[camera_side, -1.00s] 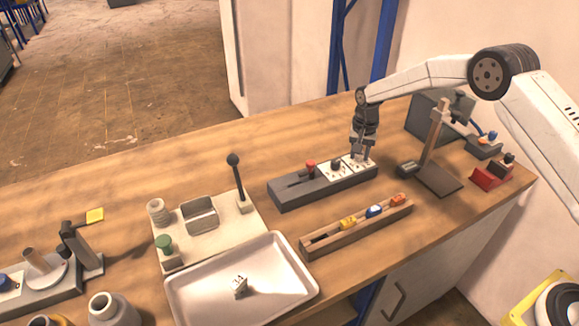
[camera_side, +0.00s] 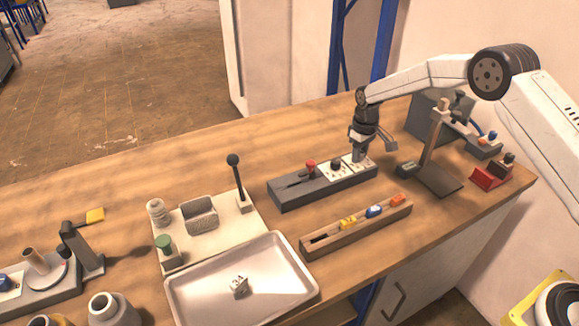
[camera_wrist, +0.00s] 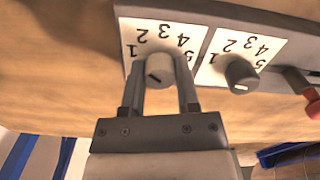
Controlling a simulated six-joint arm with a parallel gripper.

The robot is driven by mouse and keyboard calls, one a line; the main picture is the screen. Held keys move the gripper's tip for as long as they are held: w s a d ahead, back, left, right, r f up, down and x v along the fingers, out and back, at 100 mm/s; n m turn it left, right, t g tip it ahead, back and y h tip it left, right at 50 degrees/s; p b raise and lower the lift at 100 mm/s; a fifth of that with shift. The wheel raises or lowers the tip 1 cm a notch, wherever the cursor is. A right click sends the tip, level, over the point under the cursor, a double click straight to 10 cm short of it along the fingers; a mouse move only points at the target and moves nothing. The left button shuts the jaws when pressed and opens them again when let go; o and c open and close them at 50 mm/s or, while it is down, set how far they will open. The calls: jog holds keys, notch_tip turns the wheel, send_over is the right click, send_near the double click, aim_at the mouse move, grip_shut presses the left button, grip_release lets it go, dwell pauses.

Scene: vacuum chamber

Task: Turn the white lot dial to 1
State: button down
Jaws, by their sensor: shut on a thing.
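The white lot dial (camera_wrist: 159,71) is a round pale knob with a short dark mark on its face. It sits on a white plate (camera_wrist: 128,27) numbered 1 to 5, with the 1 on the left in the wrist view. The dark mark lies at the left of the face; I cannot tell exactly which number it points to. My gripper (camera_wrist: 160,84) is shut on the dial, one finger on each side. In the side view my gripper (camera_side: 361,157) comes down over the right end of the grey control block (camera_side: 322,191) and hides the dial.
A dark dial (camera_wrist: 241,72) on a second numbered plate is beside it, then a red-knobbed slider (camera_side: 310,165). A wooden rack (camera_side: 357,231) with coloured pieces stands in front. A post stand (camera_side: 431,158) is close on the right. The bench behind the block is clear.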

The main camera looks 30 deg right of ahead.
jog(key=n, duration=0.6)
dwell(0.5)
jog(key=shift+c, duration=1.7)
grip_release()
jog(key=shift+r, duration=0.1)
jog(key=shift+r, duration=3.8)
jog(key=shift+r, duration=0.1)
